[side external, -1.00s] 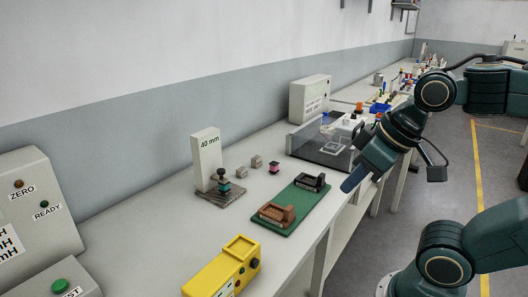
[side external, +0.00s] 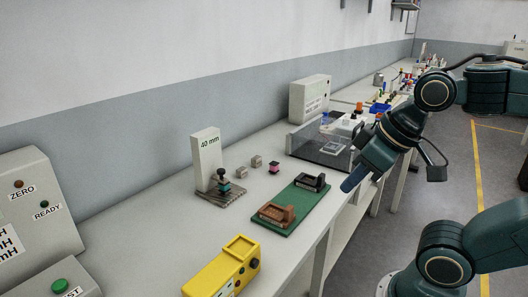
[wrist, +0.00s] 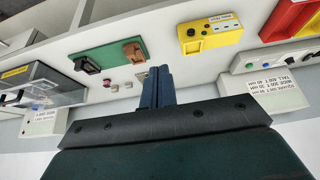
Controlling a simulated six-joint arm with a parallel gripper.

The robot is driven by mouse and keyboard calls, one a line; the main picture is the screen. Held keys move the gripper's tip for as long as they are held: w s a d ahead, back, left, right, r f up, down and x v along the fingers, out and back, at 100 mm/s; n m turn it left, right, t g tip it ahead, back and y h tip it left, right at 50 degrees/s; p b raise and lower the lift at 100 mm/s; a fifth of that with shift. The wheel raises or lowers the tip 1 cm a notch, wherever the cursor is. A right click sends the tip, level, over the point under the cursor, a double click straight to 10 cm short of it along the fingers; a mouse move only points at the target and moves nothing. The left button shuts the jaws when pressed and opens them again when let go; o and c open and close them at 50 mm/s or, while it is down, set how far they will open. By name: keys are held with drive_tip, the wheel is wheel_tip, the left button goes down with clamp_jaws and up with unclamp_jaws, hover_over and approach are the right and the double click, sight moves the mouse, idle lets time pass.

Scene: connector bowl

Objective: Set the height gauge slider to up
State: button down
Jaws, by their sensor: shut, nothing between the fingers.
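The height gauge (side external: 206,158) is an upright white block marked "40 mm" on a grey-brown base, left of centre on the bench in the side external view. In front of the block stands a small dark knob (side external: 221,173) with a teal piece (side external: 225,187) just below it, low near the base. I cannot tell for sure which part is the slider. My gripper (side external: 352,182) is shut and empty, at the bench's front edge, well to the right of the gauge and apart from it. In the wrist view my shut fingers (wrist: 158,72) hide most of the gauge area.
A green board (side external: 291,211) with a brown holder (side external: 277,214) and a black holder (side external: 311,182) lies between gauge and gripper. Small grey blocks (side external: 256,161) and a pink-black piece (side external: 274,168) sit behind it. A yellow device (side external: 222,272) stands in front; a clear-walled box (side external: 322,145) behind.

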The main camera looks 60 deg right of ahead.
drive_tip(key=c, duration=2.2)
unclamp_jaws()
drive_tip(key=c, duration=1.5)
unclamp_jaws()
drive_tip(key=shift+w+r, duration=0.1)
drive_tip(key=o, duration=0.4)
drive_tip(key=shift+w+r, duration=0.15)
drive_tip(key=shift+w, duration=0.1)
drive_tip(key=shift+c, duration=0.2)
drive_tip(key=w+d+r+n, duration=0.1)
drive_tip(key=w+d+r, duration=0.1)
drive_tip(key=w, duration=0.9)
drive_tip(key=w+d+r+n, duration=0.1)
drive_tip(key=w+d+r, duration=0.15)
drive_tip(key=w, duration=0.85)
drive_tip(key=w+d+f, duration=0.5)
drive_tip(key=w, duration=0.4)
drive_tip(key=w+d+f+n+g+y, duration=0.1)
drive_tip(key=w+d+f, duration=0.4)
drive_tip(key=w, duration=0.4)
